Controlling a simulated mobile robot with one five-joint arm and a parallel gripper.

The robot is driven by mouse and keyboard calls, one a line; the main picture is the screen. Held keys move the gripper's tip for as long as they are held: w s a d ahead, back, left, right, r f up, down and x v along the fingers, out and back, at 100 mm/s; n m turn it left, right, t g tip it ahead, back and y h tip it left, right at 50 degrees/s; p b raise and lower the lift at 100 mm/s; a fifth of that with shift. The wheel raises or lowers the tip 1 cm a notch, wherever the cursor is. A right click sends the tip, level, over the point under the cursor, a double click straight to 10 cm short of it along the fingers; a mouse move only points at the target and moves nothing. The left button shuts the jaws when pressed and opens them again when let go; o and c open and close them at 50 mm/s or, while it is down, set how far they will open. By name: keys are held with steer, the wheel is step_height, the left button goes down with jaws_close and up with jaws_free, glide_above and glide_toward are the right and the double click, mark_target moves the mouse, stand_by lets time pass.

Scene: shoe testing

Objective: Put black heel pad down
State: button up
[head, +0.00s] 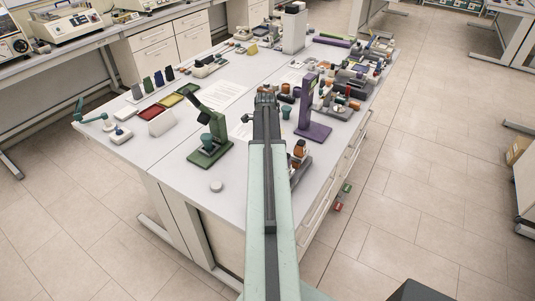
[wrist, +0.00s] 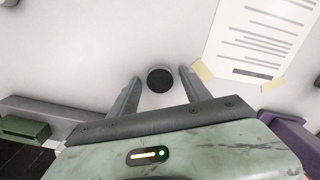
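A gap shows between each finger and the pad, so nothing is gripped. In the head view my gripper (head: 265,91) is over the middle of the white table, and my arm hides the pad there.
A printed sheet (wrist: 264,38) with yellow tape lies right of the fingers. A green stand (head: 209,150) is left of my arm. A purple stand (head: 306,105) and crowded small items (head: 345,95) are on the right. Bare table shows at the front left.

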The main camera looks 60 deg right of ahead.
step_height(320, 180, up, 12)
steer(key=p, duration=1.2)
steer(key=shift+r, duration=0.2)
